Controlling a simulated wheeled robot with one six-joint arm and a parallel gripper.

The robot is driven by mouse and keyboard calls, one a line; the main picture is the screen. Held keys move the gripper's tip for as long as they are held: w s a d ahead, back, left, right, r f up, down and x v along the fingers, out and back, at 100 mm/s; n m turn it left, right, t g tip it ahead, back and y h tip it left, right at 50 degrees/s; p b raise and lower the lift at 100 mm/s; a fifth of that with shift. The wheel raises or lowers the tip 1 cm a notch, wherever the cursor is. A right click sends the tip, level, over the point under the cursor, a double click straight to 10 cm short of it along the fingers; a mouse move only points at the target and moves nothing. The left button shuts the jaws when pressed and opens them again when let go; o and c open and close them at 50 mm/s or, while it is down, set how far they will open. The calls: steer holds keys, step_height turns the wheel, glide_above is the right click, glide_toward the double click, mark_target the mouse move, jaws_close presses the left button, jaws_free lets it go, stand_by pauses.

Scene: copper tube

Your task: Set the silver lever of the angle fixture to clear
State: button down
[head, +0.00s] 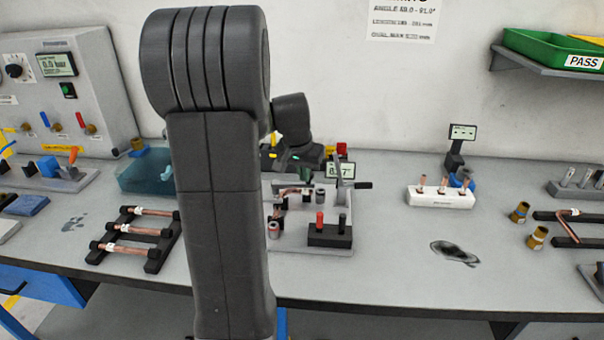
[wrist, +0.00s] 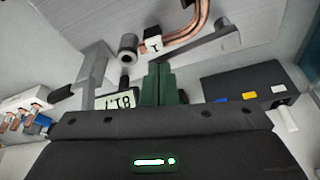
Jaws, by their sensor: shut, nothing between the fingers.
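The angle fixture (head: 285,239) is a pale plate on the bench, partly hidden behind my arm. Its display (head: 341,170) reads about 81.7; it appears inverted in the wrist view (wrist: 120,99). A grey metal lever piece (wrist: 95,68) stands beside the display, with a dark handle (wrist: 61,93) pointing left; in the head view the dark handle (head: 360,185) points right. A bent copper tube (wrist: 192,28) lies in the fixture. My gripper (wrist: 158,68) is shut and empty, its green fingers beside the display. Contact with the lever is not visible. The lever's position label is not legible.
A black block (head: 330,236) with red and black pegs stands at the fixture's front. A tube rack (head: 130,229) is left; a white tube holder (head: 440,197) is right. A dark box (wrist: 250,92) is near the fingers.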

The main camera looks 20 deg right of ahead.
steer(key=shift+w+d+r+n, duration=0.1)
steer(key=shift+w+d+n, duration=0.2)
steer(key=shift+w+d+p, duration=0.45)
steer(key=shift+w+d, duration=0.05)
steer(key=shift+w, duration=0.4)
steer(key=shift+w+d+n, duration=0.25)
steer(key=shift+w+n, duration=0.35)
steer(key=shift+n, duration=0.1)
steer(key=shift+w+d+y+p, duration=0.15)
steer(key=shift+w+y+p, duration=0.25)
steer(key=shift+w, duration=0.65)
steer(key=shift+w+t, duration=0.1)
steer(key=shift+t, duration=0.2)
steer(key=v, duration=1.3)
steer(key=shift+a+r, duration=0.25)
steer(key=shift+r, duration=0.05)
